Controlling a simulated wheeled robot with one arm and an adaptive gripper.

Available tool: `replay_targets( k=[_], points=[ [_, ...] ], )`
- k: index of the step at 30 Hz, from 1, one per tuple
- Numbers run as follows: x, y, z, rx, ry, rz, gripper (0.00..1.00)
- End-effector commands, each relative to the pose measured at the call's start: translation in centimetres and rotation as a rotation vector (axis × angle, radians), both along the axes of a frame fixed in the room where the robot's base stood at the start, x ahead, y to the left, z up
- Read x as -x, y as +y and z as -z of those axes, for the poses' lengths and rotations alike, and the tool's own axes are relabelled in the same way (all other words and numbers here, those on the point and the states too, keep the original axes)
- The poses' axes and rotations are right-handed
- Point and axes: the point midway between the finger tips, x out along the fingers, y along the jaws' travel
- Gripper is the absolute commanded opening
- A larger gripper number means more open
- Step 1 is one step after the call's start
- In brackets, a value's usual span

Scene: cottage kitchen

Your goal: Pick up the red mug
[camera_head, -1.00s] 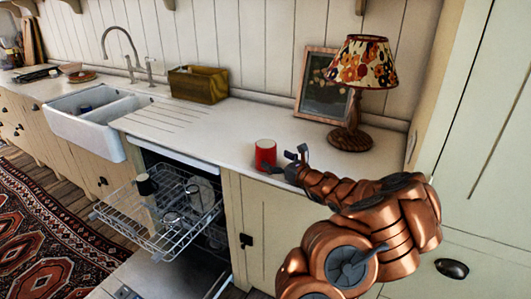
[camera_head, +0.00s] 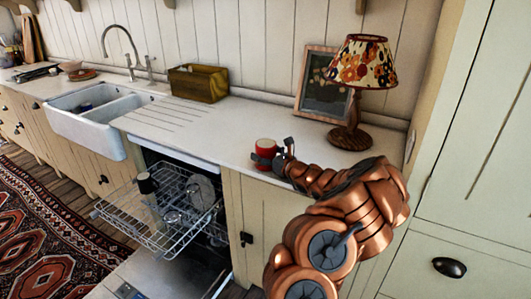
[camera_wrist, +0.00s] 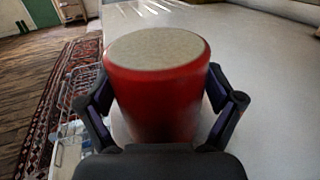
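The red mug (camera_head: 266,146) stands upright near the front edge of the countertop, partly covered by my fingers. In the wrist view the mug (camera_wrist: 155,90) fills the middle, with its pale round top facing the camera. My gripper (camera_head: 273,155) is around the mug, one dark finger on each side. In the wrist view the fingers of my gripper (camera_wrist: 160,100) appear to touch both sides of the mug. The mug's base is mostly hidden, so I cannot tell whether it is clear of the counter.
A lamp (camera_head: 361,65) and a framed picture (camera_head: 327,85) stand behind on the countertop (camera_head: 215,130). A wooden box (camera_head: 198,83) is by the wall, left of them. The dishwasher's upper rack (camera_head: 160,215) is pulled out below, holding dishes. The counter left of the mug is clear.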

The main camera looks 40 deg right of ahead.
Motion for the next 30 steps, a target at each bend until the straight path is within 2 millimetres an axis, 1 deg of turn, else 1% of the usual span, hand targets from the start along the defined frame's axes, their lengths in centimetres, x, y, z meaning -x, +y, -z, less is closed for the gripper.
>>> replay_targets(
  k=[1,2,18,25,30],
  points=[
    [0.0,0.0,0.0,0.0,0.0,0.0,0.81],
    [0.0,0.0,0.0,0.0,0.0,0.0,0.78],
    [0.0,0.0,0.0,0.0,0.0,0.0,0.22],
    [0.0,0.0,-0.2,0.001,-0.001,0.0,0.22],
    [0.0,0.0,-1.1,0.002,-0.003,0.0,0.22]
  ],
)
